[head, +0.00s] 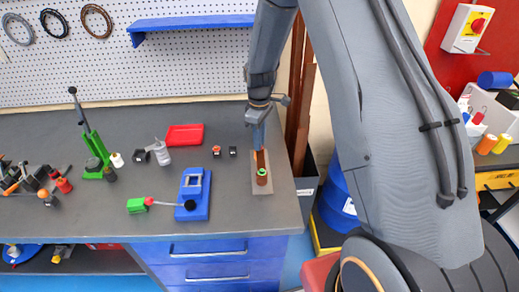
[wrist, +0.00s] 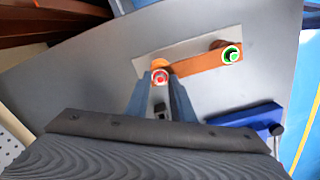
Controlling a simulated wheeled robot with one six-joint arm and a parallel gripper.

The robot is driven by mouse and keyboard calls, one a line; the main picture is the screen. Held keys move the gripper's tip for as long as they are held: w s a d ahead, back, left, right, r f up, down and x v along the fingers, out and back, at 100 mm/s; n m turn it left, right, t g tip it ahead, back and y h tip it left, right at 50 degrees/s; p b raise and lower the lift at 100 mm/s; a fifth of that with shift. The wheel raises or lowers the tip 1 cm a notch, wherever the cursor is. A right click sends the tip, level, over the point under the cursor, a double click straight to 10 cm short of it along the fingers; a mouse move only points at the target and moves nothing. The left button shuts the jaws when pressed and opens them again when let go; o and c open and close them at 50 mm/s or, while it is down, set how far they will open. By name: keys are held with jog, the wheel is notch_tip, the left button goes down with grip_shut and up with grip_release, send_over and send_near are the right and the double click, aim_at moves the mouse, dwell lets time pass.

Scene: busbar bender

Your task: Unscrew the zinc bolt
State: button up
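A copper bar (wrist: 200,63) lies on a pale plate (wrist: 180,47) on the bench, with a bolt at each end. The bolt with a red ring (wrist: 160,77) has a pale metal head and is between my fingertips in the wrist view. The other bolt, with a green ring (wrist: 231,54), is at the far end of the bar and also shows in the head view (head: 262,171). I cannot tell for sure which is zinc. My gripper (wrist: 160,80) points down with its fingers apart, one on each side of the red-ringed bolt. In the head view my gripper hides that bolt.
A blue bender block (head: 193,196) with a green-and-red handled tool (head: 140,204) stands to the left on the bench. A red tray (head: 184,134), small black blocks and a green press (head: 95,150) are further left. The bench's right edge is close to the plate.

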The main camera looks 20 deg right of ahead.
dwell(0.3)
jog(key=shift+m, duration=0.6)
grip_shut()
